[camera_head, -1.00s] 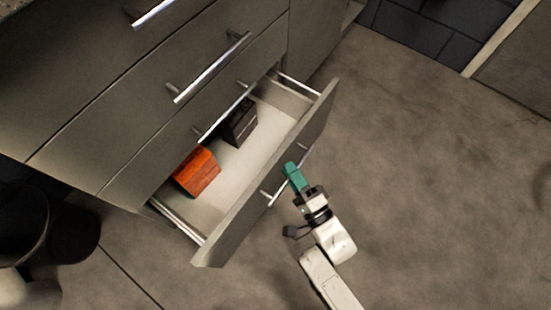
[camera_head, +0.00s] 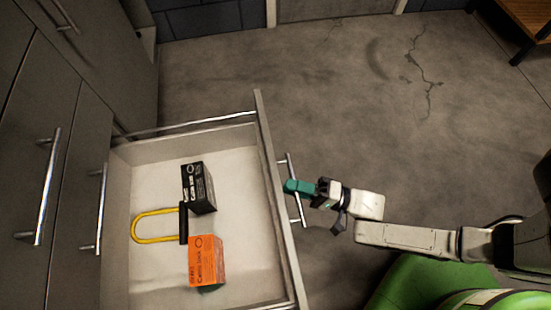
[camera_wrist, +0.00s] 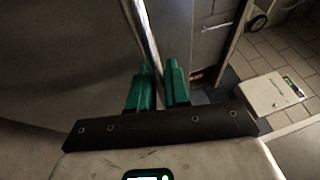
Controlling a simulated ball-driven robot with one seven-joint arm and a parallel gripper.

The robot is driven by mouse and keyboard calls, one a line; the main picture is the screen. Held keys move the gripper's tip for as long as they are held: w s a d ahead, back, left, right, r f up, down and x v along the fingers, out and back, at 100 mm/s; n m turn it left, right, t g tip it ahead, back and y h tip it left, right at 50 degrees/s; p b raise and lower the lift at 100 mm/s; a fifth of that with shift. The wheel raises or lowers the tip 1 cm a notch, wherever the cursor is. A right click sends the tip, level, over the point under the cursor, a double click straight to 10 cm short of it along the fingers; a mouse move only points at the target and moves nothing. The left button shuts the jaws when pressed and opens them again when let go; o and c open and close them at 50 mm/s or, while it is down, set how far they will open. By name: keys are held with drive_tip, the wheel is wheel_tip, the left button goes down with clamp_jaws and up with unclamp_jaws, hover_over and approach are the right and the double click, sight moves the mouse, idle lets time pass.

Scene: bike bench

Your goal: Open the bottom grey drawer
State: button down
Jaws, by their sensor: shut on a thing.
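The bottom grey drawer (camera_head: 268,150) stands pulled far out of the cabinet in the head view, with its inside in sight. Its metal bar handle (camera_head: 296,205) is on the front face. My gripper (camera_head: 288,186) is at the middle of this handle, with its green fingers shut around the bar. In the wrist view, the handle bar (camera_wrist: 146,35) runs down between the two green fingertips (camera_wrist: 158,88). The drawer front fills the left of that view. The fingers hide the gripped part of the bar.
The drawer holds a black box (camera_head: 198,187), an orange box (camera_head: 206,261) and a yellow U-shaped lock (camera_head: 150,226). Closed drawers with bar handles (camera_head: 100,210) are on the left. The concrete floor (camera_head: 350,90) is clear. A wooden piece of furniture (camera_head: 525,18) stands at the far right.

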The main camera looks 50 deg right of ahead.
drive_tip(key=shift+s+d, duration=0.55)
drive_tip(key=shift+d, duration=0.05)
drive_tip(key=shift+f, duration=0.1)
drive_tip(key=c, duration=1.4)
unclamp_jaws()
drive_tip(key=shift+c, duration=0.2)
drive_tip(key=v, duration=1)
drive_tip(key=shift+s+d+p, duration=0.2)
drive_tip(key=shift+s+p, duration=0.15)
drive_tip(key=shift+p, duration=0.05)
drive_tip(key=shift+f, duration=0.15)
